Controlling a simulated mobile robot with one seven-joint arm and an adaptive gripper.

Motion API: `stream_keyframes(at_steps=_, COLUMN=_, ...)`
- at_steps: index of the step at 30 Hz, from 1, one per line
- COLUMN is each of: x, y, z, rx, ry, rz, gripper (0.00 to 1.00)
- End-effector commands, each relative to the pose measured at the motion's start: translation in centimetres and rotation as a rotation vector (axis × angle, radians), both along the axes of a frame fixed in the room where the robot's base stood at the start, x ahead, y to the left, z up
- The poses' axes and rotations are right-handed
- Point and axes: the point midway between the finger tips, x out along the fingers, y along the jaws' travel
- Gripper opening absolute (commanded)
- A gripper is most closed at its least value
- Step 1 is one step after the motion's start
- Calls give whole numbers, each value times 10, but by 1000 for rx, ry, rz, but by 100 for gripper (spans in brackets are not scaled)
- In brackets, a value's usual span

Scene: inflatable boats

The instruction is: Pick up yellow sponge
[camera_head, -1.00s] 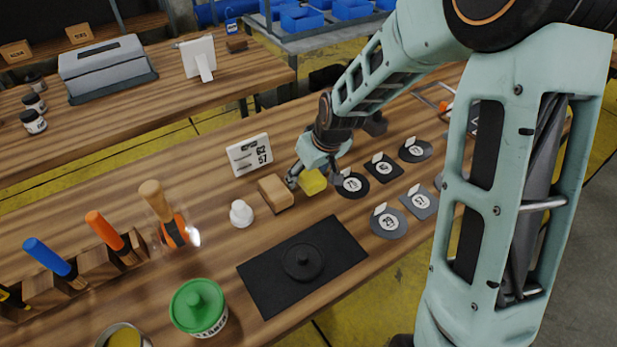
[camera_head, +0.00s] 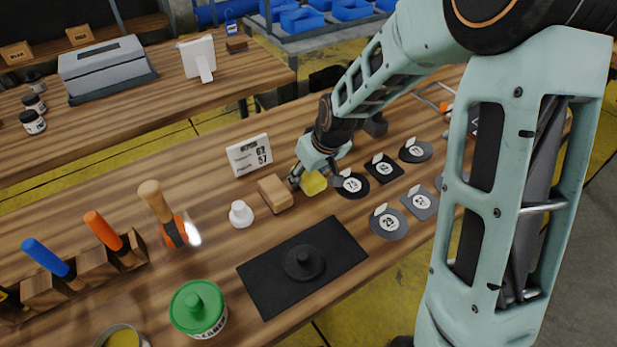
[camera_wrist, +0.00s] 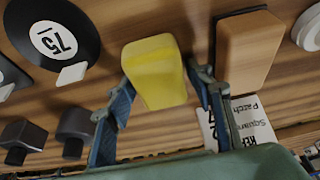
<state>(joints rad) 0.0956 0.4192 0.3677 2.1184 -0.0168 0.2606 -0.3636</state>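The yellow sponge (camera_head: 313,183) is on the wooden table, just right of a tan wooden block. In the wrist view the sponge (camera_wrist: 155,70) lies between the tips of my gripper (camera_wrist: 155,92), one finger on each side. My gripper (camera_head: 314,178) also shows in the head view, reaching down over the sponge. In the wrist view the fingers stand apart with a visible gap on the left; the right finger is close to the sponge's edge. Whether either finger touches the sponge is hard to tell.
The tan block (camera_head: 275,194) sits close to my gripper's left side, and a white knob (camera_head: 240,214) is beyond it. Round and square patches (camera_head: 352,186) lie close on the right. A white display (camera_head: 249,155) stands behind. A black mat (camera_head: 266,285) lies in front.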

Motion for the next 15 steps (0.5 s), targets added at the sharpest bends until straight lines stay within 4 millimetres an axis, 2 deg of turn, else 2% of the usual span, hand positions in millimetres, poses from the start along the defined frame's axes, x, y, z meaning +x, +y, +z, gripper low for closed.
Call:
stream_keyframes(at_steps=1, x=0, y=-1, z=-1, rx=-1, ry=1, rz=0, gripper=39)
stream_keyframes(at_steps=6, x=0, y=-1, z=-1, rx=-1, ry=2, rz=-1, gripper=23)
stream_keyframes(at_steps=15, x=-1, y=-2, z=0, rx=-2, ry=4, rz=-2, gripper=23)
